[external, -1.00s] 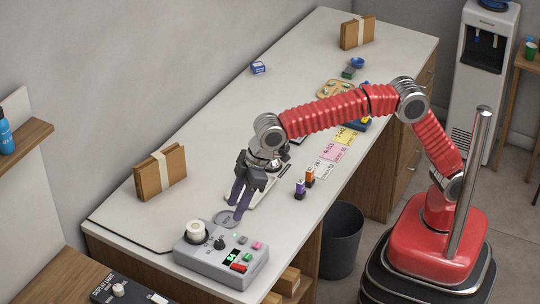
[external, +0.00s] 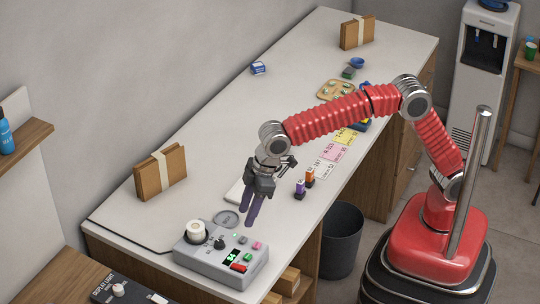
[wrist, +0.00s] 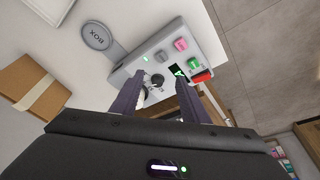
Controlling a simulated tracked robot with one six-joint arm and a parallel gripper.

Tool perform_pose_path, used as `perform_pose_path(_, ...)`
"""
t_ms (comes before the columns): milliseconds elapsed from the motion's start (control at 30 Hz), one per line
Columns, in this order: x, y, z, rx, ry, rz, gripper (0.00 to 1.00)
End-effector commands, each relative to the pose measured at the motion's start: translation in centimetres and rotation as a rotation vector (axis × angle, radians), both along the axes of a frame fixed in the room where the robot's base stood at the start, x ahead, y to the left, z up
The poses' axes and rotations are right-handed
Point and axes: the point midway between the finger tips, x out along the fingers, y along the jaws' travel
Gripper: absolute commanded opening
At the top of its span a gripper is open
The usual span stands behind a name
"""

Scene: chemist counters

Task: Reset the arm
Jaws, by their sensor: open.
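My red arm reaches from its base at the right over the white counter (external: 200,175). My gripper (external: 249,222) points down, its dark purple fingers a little apart, above the counter just behind the grey control box (external: 222,255). In the wrist view my gripper (wrist: 157,90) shows its two fingers apart with nothing held between them. The control box also shows there (wrist: 165,55), beyond the fingertips, with its knob, coloured buttons and green display. Part of the box is hidden behind the fingers.
A round grey disc marked BOX (wrist: 97,36) lies beside the control box. A brown folder (external: 160,172) stands at the left. Small purple and orange bottles (external: 304,182) and coloured cards (external: 335,152) lie to the right. A dark bin (external: 341,240) stands below the counter.

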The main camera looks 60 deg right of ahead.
Motion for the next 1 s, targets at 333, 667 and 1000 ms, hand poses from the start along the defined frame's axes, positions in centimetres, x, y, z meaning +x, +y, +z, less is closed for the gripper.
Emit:
perform_pose_path(333, -3.3, -10.6, -0.4, -0.038, 0.043, -0.096, 0.41)
perform_pose_path(667, -6.6, -21.2, 0.6, -0.038, 0.048, -0.223, 0.41)
perform_pose_path(1000, -11.0, -30.6, 1.0, -0.024, 0.033, -0.362, 0.41)
